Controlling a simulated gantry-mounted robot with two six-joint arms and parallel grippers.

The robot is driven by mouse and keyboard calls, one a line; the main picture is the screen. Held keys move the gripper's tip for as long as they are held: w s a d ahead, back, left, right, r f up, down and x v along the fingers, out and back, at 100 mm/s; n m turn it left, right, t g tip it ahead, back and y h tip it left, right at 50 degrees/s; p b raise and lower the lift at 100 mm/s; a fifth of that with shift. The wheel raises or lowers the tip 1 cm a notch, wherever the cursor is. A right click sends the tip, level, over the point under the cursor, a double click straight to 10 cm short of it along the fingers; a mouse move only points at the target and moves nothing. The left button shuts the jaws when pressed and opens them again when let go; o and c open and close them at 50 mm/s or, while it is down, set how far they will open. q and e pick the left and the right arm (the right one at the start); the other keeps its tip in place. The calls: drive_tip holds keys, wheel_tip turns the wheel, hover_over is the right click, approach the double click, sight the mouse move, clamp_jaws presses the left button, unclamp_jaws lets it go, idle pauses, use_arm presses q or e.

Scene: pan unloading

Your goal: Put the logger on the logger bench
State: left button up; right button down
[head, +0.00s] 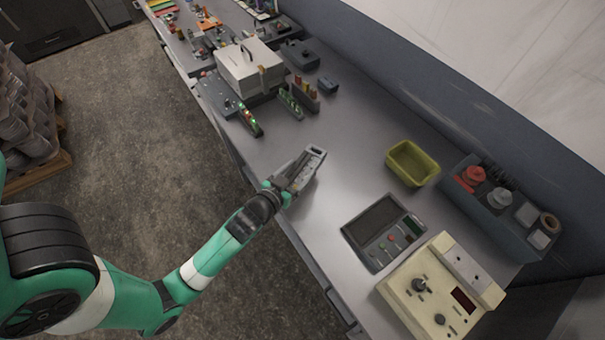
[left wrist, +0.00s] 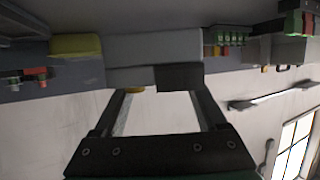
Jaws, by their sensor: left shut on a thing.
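My left gripper (head: 300,170) is over the near edge of the grey workbench (head: 345,155), shut on a grey block-like thing that I take for the logger (head: 312,158). In the left wrist view the gripper (left wrist: 160,95) has its two fingers against this grey block (left wrist: 152,48), which has a lighter and a darker part. The fingers hide part of it. I cannot tell whether it touches the bench top. No part of the bench is clearly marked as the logger bench. My right gripper is not in view.
A yellow-green bin (head: 411,163), a dark panel with buttons (head: 385,232) and a cream control box (head: 440,290) stand to the right. A blue-grey bin (head: 497,212) holds red and grey parts. A white box (head: 250,66) and small terminal blocks (head: 291,101) stand farther back.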

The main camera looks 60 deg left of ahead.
sight(302, 170)
use_arm(q)
drive_tip(key=a+f, duration=0.1)
drive_tip(key=w+f, duration=0.1)
drive_tip(key=f, duration=0.1)
drive_tip(key=w+a+f+b, duration=0.1)
drive_tip(key=shift+w+a+f, duration=0.1)
drive_tip(key=shift+a+f, duration=0.2)
drive_tip(key=shift+a, duration=0.05)
drive_tip(key=f, duration=0.1)
drive_tip(key=f+b, duration=0.1)
drive_tip(key=f, duration=0.1)
drive_tip(key=shift+w+a, duration=0.15)
drive_tip(key=shift+a, duration=0.05)
drive_tip(key=shift+f, duration=0.4)
drive_tip(key=shift+r, duration=0.1)
drive_tip(key=o, duration=1.6)
drive_tip(key=shift+c, duration=0.2)
drive_tip(key=shift+d, duration=0.1)
drive_tip(key=v, duration=1.2)
